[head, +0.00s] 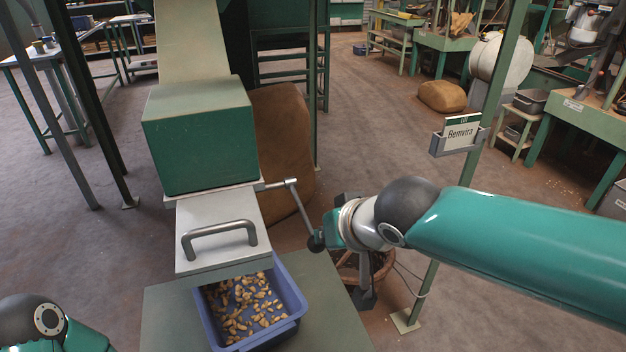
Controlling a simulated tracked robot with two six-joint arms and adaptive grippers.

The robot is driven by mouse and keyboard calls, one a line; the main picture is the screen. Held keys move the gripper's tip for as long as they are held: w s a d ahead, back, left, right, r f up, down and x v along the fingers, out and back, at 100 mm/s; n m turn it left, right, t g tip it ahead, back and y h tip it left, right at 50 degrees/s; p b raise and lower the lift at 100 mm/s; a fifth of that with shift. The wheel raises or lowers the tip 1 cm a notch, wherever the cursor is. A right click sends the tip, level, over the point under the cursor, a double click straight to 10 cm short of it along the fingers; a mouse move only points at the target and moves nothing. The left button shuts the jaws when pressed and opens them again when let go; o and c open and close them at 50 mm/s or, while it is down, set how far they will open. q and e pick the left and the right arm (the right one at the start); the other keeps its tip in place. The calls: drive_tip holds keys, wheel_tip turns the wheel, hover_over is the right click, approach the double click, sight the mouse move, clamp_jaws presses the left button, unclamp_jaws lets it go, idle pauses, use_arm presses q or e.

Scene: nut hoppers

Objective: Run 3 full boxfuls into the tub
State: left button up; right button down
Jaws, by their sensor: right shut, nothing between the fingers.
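A green box (198,150) sits under a pale sloping chute (190,45). Below it is a light grey panel (195,220) with a bar handle (219,240). A blue tub (293,290) stands under the panel's front edge, with many brown nuts (243,310) across its floor. A metal crank lever (290,192) with a dark ball knob (317,242) sticks out to the right between box and panel. My right gripper (322,238) is shut and empty, right at the knob; whether it touches is unclear. My left arm shows at the lower left; its gripper is out of view. The box's inside is hidden.
The tub rests on a grey-green stand (165,315). A brown sack (285,150) leans behind the box. Workbenches stand at the back; the floor at left is open.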

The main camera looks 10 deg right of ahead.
drive_tip(key=shift+f, duration=0.15)
drive_tip(key=w+r+p+v, duration=0.1)
drive_tip(key=p+v, duration=0.3)
drive_tip(key=v, duration=0.9)
drive_tip(key=shift+w+r, duration=0.15)
